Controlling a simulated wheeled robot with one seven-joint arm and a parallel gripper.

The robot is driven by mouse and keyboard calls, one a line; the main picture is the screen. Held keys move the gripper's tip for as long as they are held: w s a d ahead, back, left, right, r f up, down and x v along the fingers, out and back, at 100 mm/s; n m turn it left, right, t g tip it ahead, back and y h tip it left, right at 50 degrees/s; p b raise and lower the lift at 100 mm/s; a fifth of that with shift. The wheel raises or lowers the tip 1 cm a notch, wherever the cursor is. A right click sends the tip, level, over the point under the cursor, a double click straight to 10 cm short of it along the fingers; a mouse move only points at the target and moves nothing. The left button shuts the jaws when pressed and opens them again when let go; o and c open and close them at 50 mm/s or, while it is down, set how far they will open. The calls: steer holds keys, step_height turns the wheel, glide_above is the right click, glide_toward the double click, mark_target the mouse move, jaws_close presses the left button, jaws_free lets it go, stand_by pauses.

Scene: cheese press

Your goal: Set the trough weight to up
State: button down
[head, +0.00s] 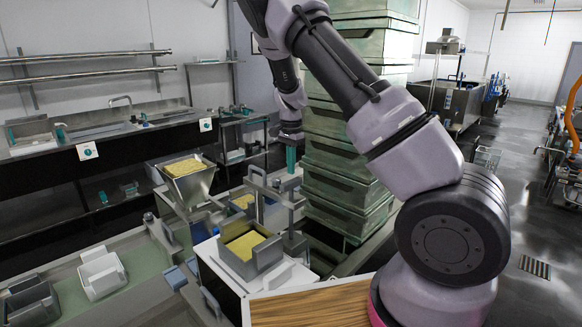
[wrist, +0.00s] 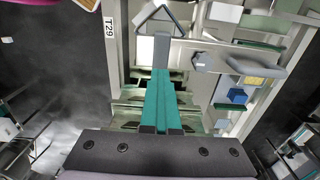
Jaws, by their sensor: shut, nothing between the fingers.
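A square grey trough (head: 266,255) with yellow curd stands on a white-sided bench in the head view. A grey metal frame (head: 262,187) rises behind it. I cannot tell for certain which part is the trough weight. My gripper (head: 291,158) points down above and right of the trough, near the frame's top. Its teal fingers are together and empty. In the wrist view the shut fingers (wrist: 161,78) end close to a grey upright block (wrist: 162,48); I cannot tell whether they touch. A grey bar (wrist: 258,66) lies to their right.
Tall stacked green crates (head: 345,185) stand right beside my arm. A steel hopper (head: 190,185) with yellow curd is left of the frame. A wooden board (head: 325,305) lies in front, and white moulds (head: 102,272) are at left. Open floor (head: 530,220) lies to the right.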

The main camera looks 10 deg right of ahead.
stand_by(0.4)
steer(key=c, duration=0.6)
jaws_free()
steer(key=shift+c, duration=0.2)
step_height(320, 180, up, 11)
steer(key=shift+f, duration=0.1)
